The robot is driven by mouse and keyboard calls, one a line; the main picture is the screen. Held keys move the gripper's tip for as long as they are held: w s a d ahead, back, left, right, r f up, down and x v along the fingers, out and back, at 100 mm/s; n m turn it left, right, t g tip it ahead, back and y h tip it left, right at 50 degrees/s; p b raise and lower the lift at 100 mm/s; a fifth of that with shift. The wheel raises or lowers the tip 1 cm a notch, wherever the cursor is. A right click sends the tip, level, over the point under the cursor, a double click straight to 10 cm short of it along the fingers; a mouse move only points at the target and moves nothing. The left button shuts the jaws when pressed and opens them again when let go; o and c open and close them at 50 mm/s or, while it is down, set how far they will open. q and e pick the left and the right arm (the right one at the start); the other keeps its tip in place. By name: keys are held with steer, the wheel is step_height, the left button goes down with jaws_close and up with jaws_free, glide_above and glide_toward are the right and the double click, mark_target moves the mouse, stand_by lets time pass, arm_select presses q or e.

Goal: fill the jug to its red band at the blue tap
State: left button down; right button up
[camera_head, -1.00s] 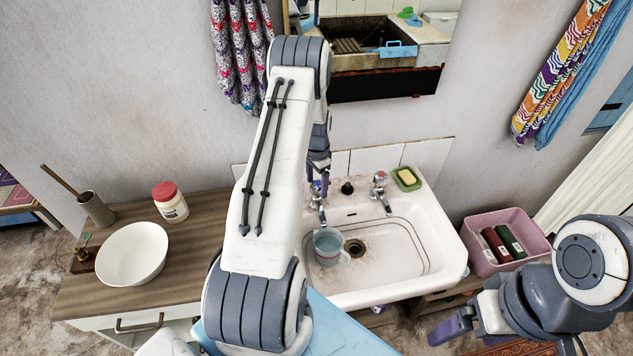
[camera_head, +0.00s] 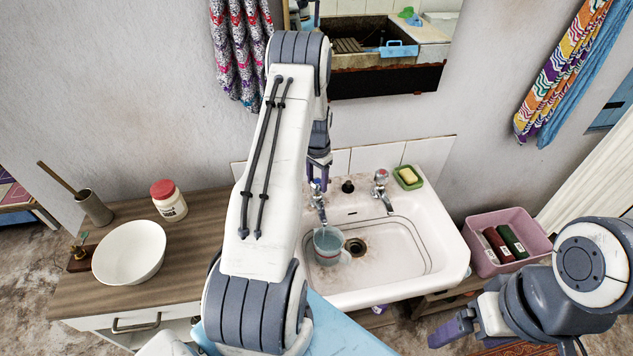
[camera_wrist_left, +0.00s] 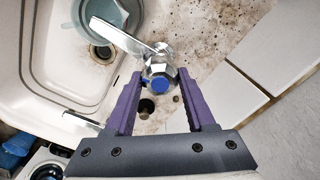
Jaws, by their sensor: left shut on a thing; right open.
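In the left wrist view the jug (camera_wrist_left: 88,22) shows partly behind the spout. My left gripper (camera_head: 318,182) is over the blue tap; in the left wrist view its purple fingers (camera_wrist_left: 162,76) are shut on the blue-capped tap head (camera_wrist_left: 158,84). My right gripper (camera_head: 455,328) is open and empty, low at the right, away from the basin.
A red-marked tap (camera_head: 381,188) stands right of the blue one. A green dish with soap (camera_head: 408,177) sits on the sink corner. A pink crate (camera_head: 480,262) with bottles is right of the sink. A white bowl (camera_head: 128,253) and red-lidded jar (camera_head: 169,201) stand on the left counter.

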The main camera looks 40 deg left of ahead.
mark_target(317, 181)
arm_select(q)
steer(key=shift+c, duration=1.2)
jaws_free()
step_height(317, 181, up, 11)
steer(key=b, duration=0.2)
steer(key=shift+f+b, duration=0.15)
steer(key=shift+b, duration=0.2)
steer(key=shift+s, duration=0.1)
